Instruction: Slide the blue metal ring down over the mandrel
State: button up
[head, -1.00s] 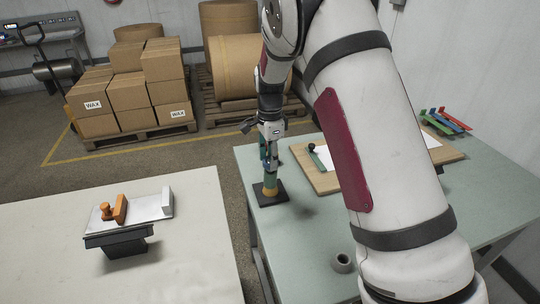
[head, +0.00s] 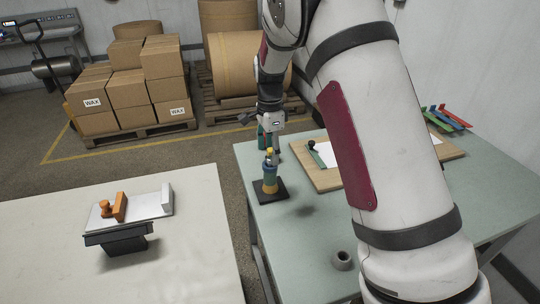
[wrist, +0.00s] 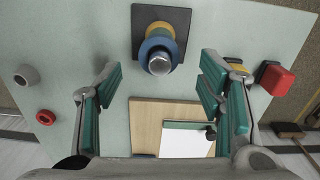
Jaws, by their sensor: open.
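The mandrel (head: 269,154) stands upright on a black square base (head: 281,190) near the left edge of the green table; its silver tip shows in the wrist view (wrist: 158,64). The blue metal ring (head: 270,173) is around the mandrel, above a yellow ring (head: 269,187). The blue ring also shows in the wrist view (wrist: 146,48), encircling the mandrel. My gripper (head: 268,142) is open and empty at the mandrel's upper end. In the wrist view its fingers (wrist: 162,72) are spread to either side of the mandrel tip, clear of the ring.
A wooden board (head: 325,178) with white paper and a green bar lies right of the mandrel. A grey ring (head: 342,260) sits at the table's front. The wrist view shows a red ring (wrist: 45,117) and a red block (wrist: 278,80). A pale table (head: 190,250) is at left.

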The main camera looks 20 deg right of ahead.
notch_tip(320, 180, up, 10)
jog(key=shift+f, duration=0.25)
dwell(0.3)
jog(key=s+r+n+t, duration=0.2)
jog(key=s+r+n, duration=0.45)
jog(key=s, duration=0.65)
jog(key=s+r+n+t, duration=0.2)
jog(key=s+r+n, duration=0.45)
jog(key=s, duration=0.55)
jog(key=s+f+n+t, duration=0.1)
jog(key=s+n, duration=0.3)
jog(key=s, duration=0.5)
jog(key=shift+s+d+f, duration=0.15)
jog(key=shift+s+f, duration=0.2)
jog(key=shift+f, duration=0.5)
